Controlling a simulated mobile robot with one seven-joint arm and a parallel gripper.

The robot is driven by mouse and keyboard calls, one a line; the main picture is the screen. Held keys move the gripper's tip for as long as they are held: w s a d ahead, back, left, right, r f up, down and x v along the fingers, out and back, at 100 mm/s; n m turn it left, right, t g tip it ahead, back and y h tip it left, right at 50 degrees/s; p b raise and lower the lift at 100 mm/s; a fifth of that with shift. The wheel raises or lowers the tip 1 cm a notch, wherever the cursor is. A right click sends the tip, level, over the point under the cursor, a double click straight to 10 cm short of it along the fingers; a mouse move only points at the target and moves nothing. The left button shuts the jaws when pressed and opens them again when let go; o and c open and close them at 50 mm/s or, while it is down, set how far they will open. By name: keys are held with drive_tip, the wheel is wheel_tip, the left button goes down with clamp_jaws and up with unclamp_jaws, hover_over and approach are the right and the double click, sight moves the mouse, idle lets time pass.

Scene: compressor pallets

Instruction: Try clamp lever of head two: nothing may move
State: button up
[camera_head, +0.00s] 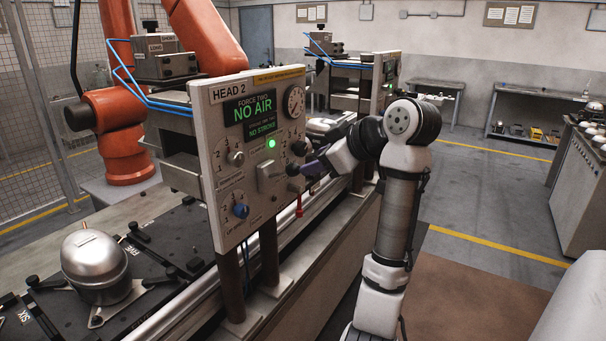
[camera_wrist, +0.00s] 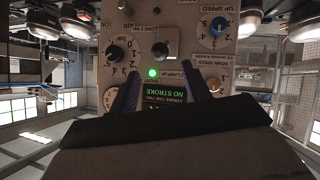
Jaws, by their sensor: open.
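The head two panel (camera_head: 250,150) stands upright, marked HEAD 2. Its display (camera_head: 249,115) reads FORCE TWO, NO AIR and NO STROKE. A pale plate with a lever (camera_head: 268,176), apparently the clamp lever, sits low on the panel. A dark square end (camera_wrist: 152,48) shows there in the wrist view, where the panel appears upside down. My gripper (camera_head: 304,168) is at the panel's right, close to the lever. In the wrist view its two fingers (camera_wrist: 164,68) are apart with nothing between them. I cannot tell whether a finger touches the lever.
A green lamp (camera_head: 271,143) is lit on the panel. A gauge (camera_head: 294,102), a blue knob (camera_head: 240,210) and other knobs sit around the lever. A silver compressor (camera_head: 95,262) rests on the black pallet at left. The floor at right is mostly clear.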

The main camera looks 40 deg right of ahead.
drive_tip(key=shift+v, duration=2.2)
